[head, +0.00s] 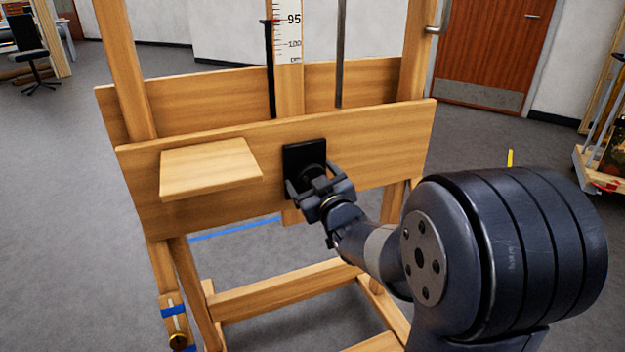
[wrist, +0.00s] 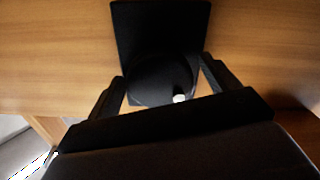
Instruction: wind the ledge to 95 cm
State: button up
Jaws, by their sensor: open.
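A wooden easel carries a wide board (head: 380,135) across its front, with a small wooden ledge (head: 208,168) jutting from its left part. A white scale (head: 289,35) on the centre post shows 95, 100 and a partly hidden lower number. A red pointer (head: 270,21) atop a dark rod sits about level with 95. A black plate (head: 303,155) is fixed to the board; the wrist view shows a round black knob (wrist: 160,80) with a white spot on it. My gripper (head: 318,185) is open, one finger on each side of the knob (wrist: 162,88); contact is unclear.
The easel's lower crossbar (head: 275,288) and legs stand below the board. Blue tape (head: 235,229) marks the floor behind. A cart (head: 603,170) stands at the far right; grey floor is open at left.

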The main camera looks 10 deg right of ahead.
jog(key=shift+c, duration=0.2)
jog(key=c, duration=0.9)
jog(key=shift+c, duration=0.2)
jog(key=shift+f+n+b, duration=0.1)
jog(key=shift+n+b, duration=0.2)
jog(key=shift+b, duration=0.35)
jog(key=o, duration=1)
